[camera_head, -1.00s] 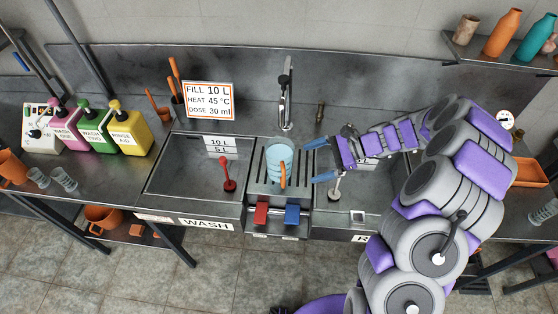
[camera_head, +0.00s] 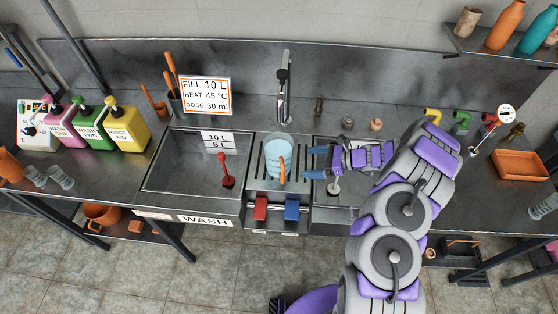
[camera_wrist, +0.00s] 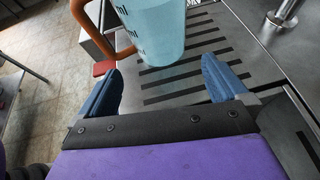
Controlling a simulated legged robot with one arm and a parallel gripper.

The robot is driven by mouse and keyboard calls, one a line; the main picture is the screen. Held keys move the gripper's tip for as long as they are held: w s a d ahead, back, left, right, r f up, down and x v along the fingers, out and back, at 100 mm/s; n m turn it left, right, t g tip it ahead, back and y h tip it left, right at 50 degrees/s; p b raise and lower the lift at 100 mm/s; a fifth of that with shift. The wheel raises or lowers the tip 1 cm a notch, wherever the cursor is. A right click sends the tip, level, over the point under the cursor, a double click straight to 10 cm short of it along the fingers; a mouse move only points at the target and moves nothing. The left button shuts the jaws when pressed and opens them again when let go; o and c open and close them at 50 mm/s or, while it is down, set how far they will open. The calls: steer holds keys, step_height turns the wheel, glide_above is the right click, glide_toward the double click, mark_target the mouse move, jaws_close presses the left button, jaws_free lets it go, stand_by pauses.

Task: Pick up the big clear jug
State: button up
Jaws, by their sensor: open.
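The big clear jug (camera_head: 277,152) stands upright on the slotted drain board between the two sinks. It looks pale blue and has an orange handle (camera_head: 282,172) toward the front. My gripper (camera_head: 316,161) is open, just right of the jug, with its blue fingers pointing at it. In the wrist view the jug (camera_wrist: 156,30) is ahead of my gripper (camera_wrist: 160,85), beyond the fingertips, with black markings on its side and the handle (camera_wrist: 92,30) at left. Nothing is between the fingers but the slotted board. The jug's top is cut off in the wrist view.
The faucet (camera_head: 285,85) rises behind the jug. Red (camera_head: 260,208) and blue (camera_head: 291,209) pedals sit at the front. The wash sink (camera_head: 190,170) with a red plunger-like tool (camera_head: 226,172) is at left. A sign (camera_head: 205,96) and several soap jugs stand further left.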

mark_target(287, 162)
steer(key=b+x, duration=0.1)
steer(key=x, duration=0.9)
steer(key=shift+a+r, duration=0.15)
steer(key=c, duration=1.6)
steer(key=shift+r, duration=0.15)
